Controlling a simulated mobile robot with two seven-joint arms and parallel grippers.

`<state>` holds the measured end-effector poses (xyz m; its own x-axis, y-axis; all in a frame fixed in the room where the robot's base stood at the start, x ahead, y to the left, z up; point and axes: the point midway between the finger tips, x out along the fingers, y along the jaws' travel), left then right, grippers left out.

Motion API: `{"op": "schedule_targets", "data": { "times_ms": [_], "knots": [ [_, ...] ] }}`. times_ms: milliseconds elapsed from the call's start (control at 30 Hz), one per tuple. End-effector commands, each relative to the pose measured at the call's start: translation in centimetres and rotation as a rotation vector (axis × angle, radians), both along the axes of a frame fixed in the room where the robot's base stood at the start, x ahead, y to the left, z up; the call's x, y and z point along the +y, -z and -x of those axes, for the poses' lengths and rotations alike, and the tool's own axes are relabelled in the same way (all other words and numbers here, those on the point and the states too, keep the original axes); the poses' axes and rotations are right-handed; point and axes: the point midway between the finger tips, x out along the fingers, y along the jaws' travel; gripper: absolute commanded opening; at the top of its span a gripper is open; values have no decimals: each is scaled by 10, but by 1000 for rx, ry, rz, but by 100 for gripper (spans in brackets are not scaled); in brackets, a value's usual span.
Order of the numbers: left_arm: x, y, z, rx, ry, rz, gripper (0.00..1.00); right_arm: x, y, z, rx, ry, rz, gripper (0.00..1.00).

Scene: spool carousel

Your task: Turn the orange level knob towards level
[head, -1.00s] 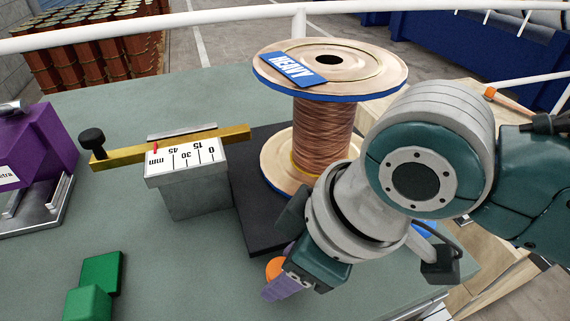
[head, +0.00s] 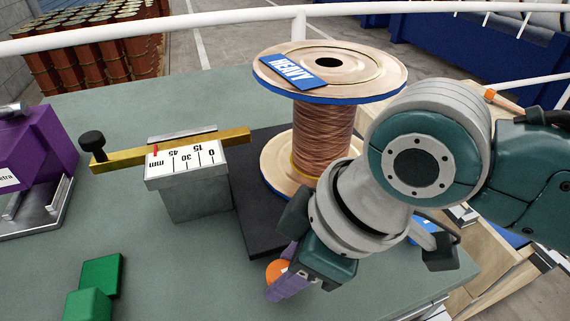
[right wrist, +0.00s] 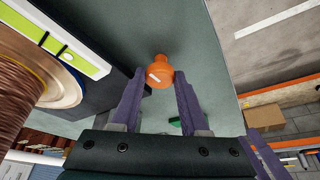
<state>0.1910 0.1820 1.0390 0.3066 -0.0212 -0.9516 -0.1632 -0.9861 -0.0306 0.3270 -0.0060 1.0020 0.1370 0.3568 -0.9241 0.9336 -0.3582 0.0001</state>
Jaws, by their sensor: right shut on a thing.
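The orange level knob (head: 276,271) is at the front of the dark base plate in the head view, partly hidden by my right gripper. In the right wrist view the knob (right wrist: 158,72) sits between the two purple fingertips, with a white mark on its face. My right gripper (head: 285,278) is shut on it; in the wrist view its fingers (right wrist: 158,84) touch both sides of the knob. A copper wire spool (head: 322,128) with a blue "HEAVY" label stands upright on the dark plate (head: 245,190). My left gripper is not in view.
A grey block with a millimetre scale (head: 186,160) and a brass bar (head: 170,150) stands left of the spool. Green blocks (head: 95,285) lie front left. A purple device (head: 35,150) is at the far left. The table middle (head: 160,250) is clear.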

Motion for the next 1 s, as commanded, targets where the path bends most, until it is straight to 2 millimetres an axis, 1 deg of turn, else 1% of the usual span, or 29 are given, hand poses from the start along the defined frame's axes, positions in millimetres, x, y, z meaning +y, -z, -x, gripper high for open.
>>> {"op": "schedule_targets", "data": {
  "times_ms": [267,600,800,1000],
  "knots": [
    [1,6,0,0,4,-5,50,0,1,-3,-1,-222,-2,0],
    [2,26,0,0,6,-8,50,1,2,-4,-1,-508,-3,0],
    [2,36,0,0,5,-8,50,1,1,-5,-2,-634,-4,0],
    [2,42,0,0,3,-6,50,1,0,-5,0,-710,-3,0]
  ]
}}
